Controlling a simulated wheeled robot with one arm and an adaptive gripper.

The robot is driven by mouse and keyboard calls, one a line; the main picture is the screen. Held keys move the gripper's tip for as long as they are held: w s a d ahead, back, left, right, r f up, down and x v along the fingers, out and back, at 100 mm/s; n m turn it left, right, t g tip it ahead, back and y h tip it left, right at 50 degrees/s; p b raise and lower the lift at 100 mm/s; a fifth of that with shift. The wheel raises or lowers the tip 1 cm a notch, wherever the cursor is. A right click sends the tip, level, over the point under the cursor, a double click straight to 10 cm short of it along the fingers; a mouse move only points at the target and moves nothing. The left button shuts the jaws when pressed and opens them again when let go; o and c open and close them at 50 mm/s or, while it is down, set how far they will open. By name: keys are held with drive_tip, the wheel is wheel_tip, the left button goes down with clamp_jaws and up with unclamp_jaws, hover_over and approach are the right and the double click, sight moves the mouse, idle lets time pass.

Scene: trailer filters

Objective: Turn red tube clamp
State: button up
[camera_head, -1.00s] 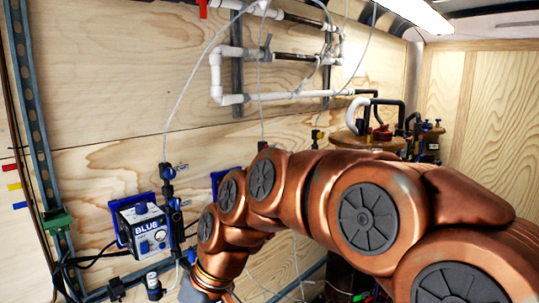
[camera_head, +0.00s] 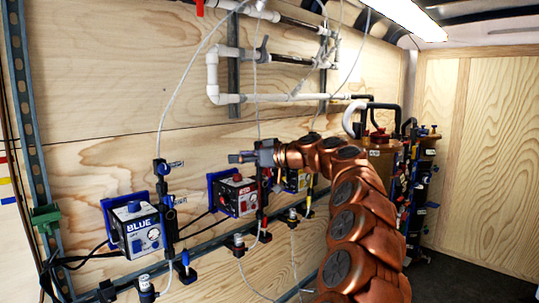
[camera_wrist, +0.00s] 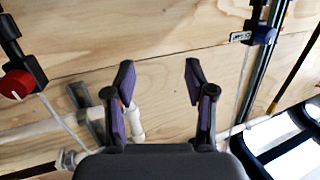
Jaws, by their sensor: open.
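In the wrist view, a dark clamp with a round red knob (camera_wrist: 17,84) is at the left edge, with a pale thin tube running from it. My gripper (camera_wrist: 158,78) is open and empty, its two fingers apart before bare plywood; the red knob is well to their left. In the head view, my gripper (camera_head: 236,157) points left, just above the red-faced control box (camera_head: 237,195).
A blue control box (camera_head: 139,231) and its black fitting stand left. In the wrist view a blue-knobbed clamp (camera_wrist: 262,36) is at upper right. White pipes (camera_head: 228,98) run above my gripper. A yellow-faced box (camera_head: 296,181) is partly behind my arm. Thin tubes hang nearby.

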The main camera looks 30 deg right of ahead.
drive_tip(key=d+t+h, duration=0.3)
drive_tip(key=d+h, duration=0.1)
drive_tip(key=d, duration=1.2)
drive_tip(key=shift+p+x, duration=1.1)
drive_tip(key=shift+x, duration=2.4)
drive_tip(key=shift+a+f, duration=0.1)
drive_tip(key=shift+a, duration=0.05)
drive_tip(key=shift+c, duration=0.2)
clamp_jaws()
